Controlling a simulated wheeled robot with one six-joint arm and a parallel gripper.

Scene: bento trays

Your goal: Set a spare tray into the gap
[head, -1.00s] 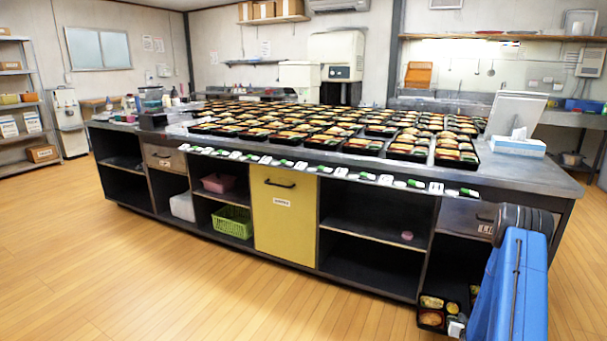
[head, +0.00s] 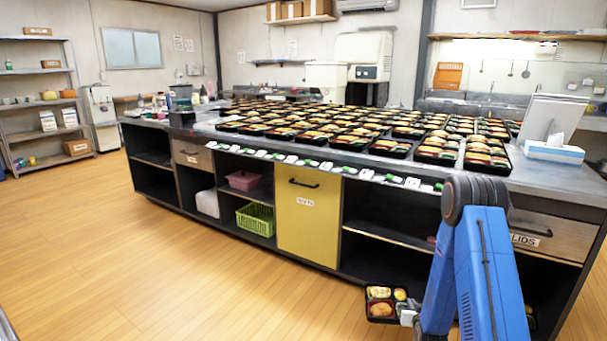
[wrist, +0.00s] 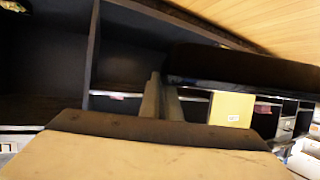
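A filled black bento tray (head: 380,310) hangs low in front of the dark open shelves in the head view, left of my blue arm. My gripper (head: 407,318) is at its right edge, partly hidden by my arm. In the wrist view the two fingers of my gripper (wrist: 162,100) are close together at the edge of the dark tray (wrist: 240,68), shut on it. Many filled bento trays (head: 437,155) stand in rows on the counter (head: 560,182). I cannot clearly make out the gap among them.
The counter front has a yellow panel (head: 309,225), a drawer marked LIDS (head: 550,238), and open shelves with a green basket (head: 255,219). Part of another tray (head: 531,318) shows low behind my arm. A tissue box (head: 553,152) stands at the counter's right. Wooden floor is clear at left.

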